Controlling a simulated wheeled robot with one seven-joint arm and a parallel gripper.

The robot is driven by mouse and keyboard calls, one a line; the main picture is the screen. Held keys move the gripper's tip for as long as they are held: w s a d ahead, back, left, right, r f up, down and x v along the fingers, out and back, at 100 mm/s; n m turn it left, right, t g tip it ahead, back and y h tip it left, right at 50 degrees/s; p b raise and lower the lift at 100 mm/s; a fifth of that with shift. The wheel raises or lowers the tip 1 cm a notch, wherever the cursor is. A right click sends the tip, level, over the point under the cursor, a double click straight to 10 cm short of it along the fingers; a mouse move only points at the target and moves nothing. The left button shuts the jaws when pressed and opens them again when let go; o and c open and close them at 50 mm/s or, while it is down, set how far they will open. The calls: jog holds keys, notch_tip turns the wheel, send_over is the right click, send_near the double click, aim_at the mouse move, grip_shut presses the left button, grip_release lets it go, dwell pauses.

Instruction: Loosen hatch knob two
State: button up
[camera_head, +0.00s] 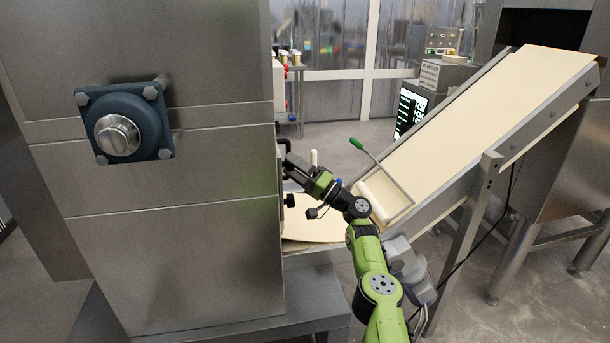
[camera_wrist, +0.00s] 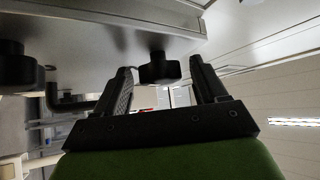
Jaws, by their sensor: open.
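In the wrist view a black round knob (camera_wrist: 160,69) on the metal hatch panel (camera_wrist: 100,22) sits between the tips of my open gripper (camera_wrist: 163,80); a gap shows on the finger sides, and I see no clear contact. A second black knob (camera_wrist: 18,66) is farther left on the same panel, clear of the fingers. I cannot tell from markings which is number two. In the head view my gripper (camera_head: 289,168) is at the side of the steel machine (camera_head: 170,240). A black knob (camera_head: 289,200) shows just below it.
A dark bar handle (camera_wrist: 78,102) shows left of the fingers in the wrist view. A sloping conveyor (camera_head: 480,125) with a cream belt stands right of my arm, with a green-handled roller tool (camera_head: 385,190) on it.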

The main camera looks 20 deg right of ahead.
jog(key=p+v, duration=0.2)
jog(key=v, duration=1.3)
jog(key=shift+s+p, duration=0.2)
jog(key=shift+p, duration=0.15)
jog(key=shift+d+f, duration=0.1)
jog(key=shift+f, duration=0.05)
